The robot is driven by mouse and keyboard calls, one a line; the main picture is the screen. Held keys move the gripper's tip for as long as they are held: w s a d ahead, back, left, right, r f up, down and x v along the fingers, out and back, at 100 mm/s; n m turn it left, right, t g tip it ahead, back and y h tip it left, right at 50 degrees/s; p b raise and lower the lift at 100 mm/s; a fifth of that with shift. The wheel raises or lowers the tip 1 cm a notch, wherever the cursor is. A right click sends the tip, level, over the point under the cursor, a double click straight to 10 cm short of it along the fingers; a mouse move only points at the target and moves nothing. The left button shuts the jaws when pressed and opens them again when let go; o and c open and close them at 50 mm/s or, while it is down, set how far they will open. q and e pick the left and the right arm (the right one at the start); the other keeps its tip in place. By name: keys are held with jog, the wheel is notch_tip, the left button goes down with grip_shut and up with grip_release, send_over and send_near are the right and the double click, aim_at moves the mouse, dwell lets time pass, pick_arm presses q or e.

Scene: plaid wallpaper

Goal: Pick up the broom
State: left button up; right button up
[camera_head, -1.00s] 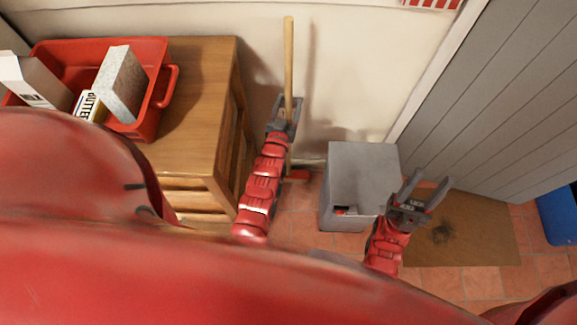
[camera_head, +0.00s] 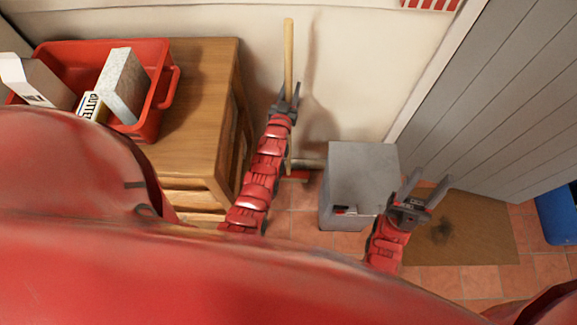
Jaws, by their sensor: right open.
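The broom (camera_head: 288,50) stands upright against the wall, its pale wooden handle rising above my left gripper. Its red head (camera_head: 294,178) shows low on the floor, partly hidden behind my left arm. My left gripper (camera_head: 287,97) is at the handle, with its fingertips on either side of it. I cannot tell whether the fingers are closed on the handle or only around it. My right gripper (camera_head: 427,187) is open and empty, above the floor mat and apart from the broom.
A wooden cabinet (camera_head: 205,105) stands left of the broom, with a red crate (camera_head: 155,118) of boxes on top. A grey box (camera_head: 362,172) stands right of the broom. A brown mat (camera_head: 475,235) and a blue bin (camera_head: 560,213) lie further right, beside a grey plank door (camera_head: 500,100).

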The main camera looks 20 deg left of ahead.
pick_arm(q)
grip_shut()
dwell(1.1)
